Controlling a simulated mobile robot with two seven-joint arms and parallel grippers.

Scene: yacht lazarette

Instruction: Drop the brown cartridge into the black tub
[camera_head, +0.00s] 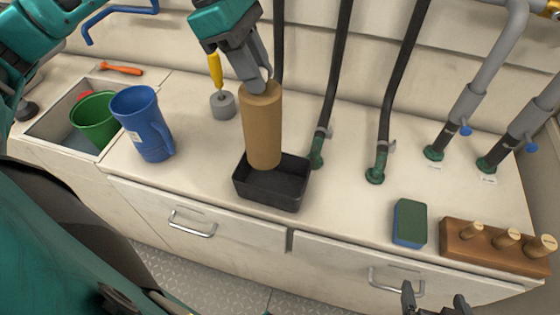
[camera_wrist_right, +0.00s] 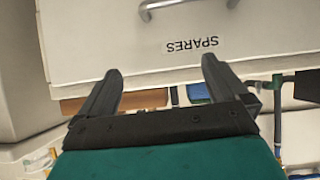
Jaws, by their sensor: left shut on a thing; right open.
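The brown cartridge (camera_head: 263,128) is an upright cylinder in the head view. My left gripper (camera_head: 258,82) is shut on its top end. The cartridge's lower end overlaps the opening of the black tub (camera_head: 270,198), which sits on the counter near its front edge. I cannot tell whether the cartridge touches the tub's floor. My right gripper (camera_head: 436,300) is open and empty, low in front of the counter. In the right wrist view its fingers (camera_wrist_right: 158,85) are spread before a drawer front labelled SPARES, with nothing between them.
A blue jug (camera_head: 145,125) and a green bucket (camera_head: 94,118) in a sink stand left of the tub. Hoses rise behind it. A sponge (camera_head: 410,222) and a wooden block with pegs (camera_head: 490,247) lie to the right. Counter between tub and sponge is clear.

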